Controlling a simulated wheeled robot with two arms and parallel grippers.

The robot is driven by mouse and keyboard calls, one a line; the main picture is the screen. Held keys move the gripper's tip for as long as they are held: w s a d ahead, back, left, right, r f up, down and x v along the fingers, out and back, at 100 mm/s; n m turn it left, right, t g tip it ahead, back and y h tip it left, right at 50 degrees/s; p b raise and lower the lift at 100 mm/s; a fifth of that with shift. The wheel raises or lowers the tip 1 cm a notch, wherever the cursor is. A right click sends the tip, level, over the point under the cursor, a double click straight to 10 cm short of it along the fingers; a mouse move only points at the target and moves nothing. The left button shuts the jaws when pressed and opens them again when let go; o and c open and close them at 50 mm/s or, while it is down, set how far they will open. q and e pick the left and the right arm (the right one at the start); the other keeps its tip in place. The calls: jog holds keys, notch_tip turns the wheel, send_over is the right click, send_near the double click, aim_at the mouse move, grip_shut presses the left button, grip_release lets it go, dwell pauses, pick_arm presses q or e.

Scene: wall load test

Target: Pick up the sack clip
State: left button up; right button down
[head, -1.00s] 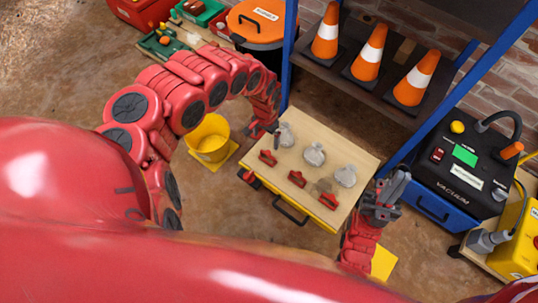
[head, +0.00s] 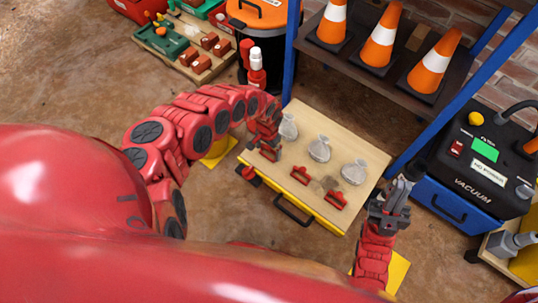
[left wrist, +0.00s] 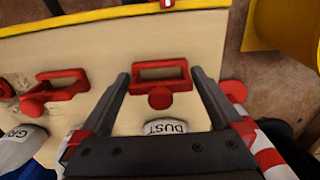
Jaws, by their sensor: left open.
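Three red clips are on the wooden top of a yellow cart (head: 293,115): a left one (head: 268,154), a middle one (head: 300,175) and a right one (head: 335,200). A grey sack stands behind each: left (head: 288,127), middle (head: 319,148), right (head: 354,172). My left gripper (head: 266,146) is open over the left clip and partly hides it. In the left wrist view its two fingers (left wrist: 160,75) stand either side of a red clip (left wrist: 150,74), in front of a sack labelled DUST (left wrist: 166,127). Contact is unclear. My right gripper (head: 398,192) is beside the cart's right edge.
A blue-framed shelf with traffic cones (head: 378,47) stands behind the cart. A black vacuum (head: 480,160) is at the right.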

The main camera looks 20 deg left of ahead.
pick_arm(q)
jog(key=shift+f, duration=0.15)
jog(key=shift+c, duration=0.4)
jog(key=c, duration=0.9)
